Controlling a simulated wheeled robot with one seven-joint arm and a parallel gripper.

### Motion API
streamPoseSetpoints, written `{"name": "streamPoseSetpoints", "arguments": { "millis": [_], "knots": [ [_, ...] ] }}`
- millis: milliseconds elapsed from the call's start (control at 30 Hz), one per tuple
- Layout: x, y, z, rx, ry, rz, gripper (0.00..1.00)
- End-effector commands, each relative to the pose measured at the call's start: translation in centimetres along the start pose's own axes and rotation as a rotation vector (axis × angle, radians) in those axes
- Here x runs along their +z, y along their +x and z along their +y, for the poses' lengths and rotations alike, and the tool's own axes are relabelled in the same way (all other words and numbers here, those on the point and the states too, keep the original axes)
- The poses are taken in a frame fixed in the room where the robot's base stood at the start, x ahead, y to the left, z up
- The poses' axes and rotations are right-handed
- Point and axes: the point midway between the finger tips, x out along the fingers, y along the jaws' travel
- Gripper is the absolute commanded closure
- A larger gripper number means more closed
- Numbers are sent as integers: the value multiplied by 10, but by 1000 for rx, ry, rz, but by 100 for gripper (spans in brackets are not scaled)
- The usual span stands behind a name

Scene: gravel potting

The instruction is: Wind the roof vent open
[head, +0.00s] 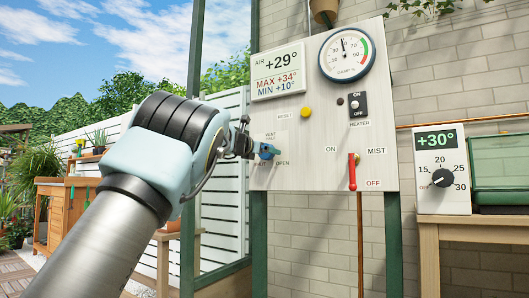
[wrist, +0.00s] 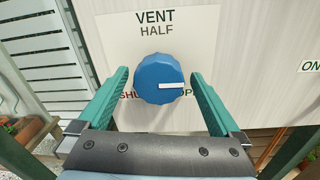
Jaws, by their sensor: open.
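The vent knob (wrist: 159,78) is a round blue dial with a white pointer mark, on a pale plate (wrist: 215,50) lettered VENT, HALF, SHUT and OPEN. The white mark points right, to the OPEN side. SHUT and OPEN are partly covered by the knob and my fingers. In the head view the knob (head: 267,151) is at the lower left of the control board. My gripper (wrist: 160,95) is open, its green fingers on either side of the knob, with gaps showing on both sides. In the head view my gripper (head: 246,143) is just left of the knob.
The control board (head: 325,120) also carries a yellow reset button (head: 306,112), a heater switch (head: 357,105), a red mist lever (head: 352,172) pointing down to OFF, and a round gauge (head: 346,54). A thermostat box (head: 441,172) stands on a wooden table at right.

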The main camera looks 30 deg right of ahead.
Motion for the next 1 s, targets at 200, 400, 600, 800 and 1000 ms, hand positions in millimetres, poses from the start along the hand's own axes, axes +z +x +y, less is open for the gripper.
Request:
{"name": "streamPoseSetpoints", "arguments": {
  "millis": [200,400,600,800,1000],
  "knots": [
    [1,-7,0,1,-2,-2,0],
    [0,-35,0,1,-4,-3,0],
    [0,-72,0,1,-3,-2,0],
    [0,-98,0,0,-2,-1,0],
    [0,-108,0,0,0,0,0]
  ]
}}
